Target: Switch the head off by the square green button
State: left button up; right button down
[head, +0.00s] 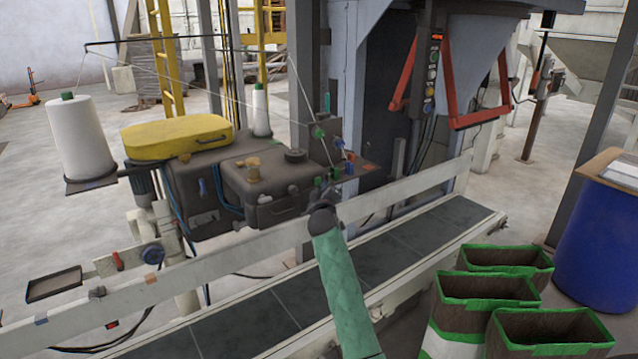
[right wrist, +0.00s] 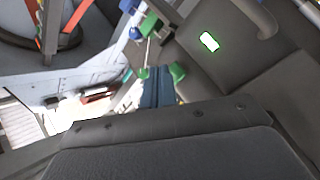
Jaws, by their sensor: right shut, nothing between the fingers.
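The sewing head (head: 265,188) is a dark grey machine body beside the conveyor, in the middle of the head view. In the right wrist view a small square-cornered button (right wrist: 209,41), pale with a bright green rim, shows on a dark grey housing. I cannot make it out in the head view. My right gripper (head: 325,190) is at the right end of the sewing head, above the conveyor rail. It is shut and empty. In the right wrist view its fingers (right wrist: 157,88) point up the picture, below and left of the button, apart from it in the picture. My left gripper is out of view.
A yellow cover (head: 178,137) and white thread cones (head: 82,138) stand by the head, with threads overhead. Green and blue knobs (head: 318,132) crowd its right end. The conveyor (head: 395,250) runs below. Open bags (head: 487,288) and a blue drum (head: 600,235) stand at right.

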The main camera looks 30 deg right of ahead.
jog(key=shift+w, duration=0.2)
dwell(0.4)
jog(key=shift+w, duration=0.25)
jog(key=shift+w+b, duration=0.35)
jog(key=shift+w, duration=0.1)
dwell(0.9)
jog(key=shift+s, duration=0.1)
jog(key=shift+s+p, duration=0.45)
jog(key=shift+s, duration=0.4)
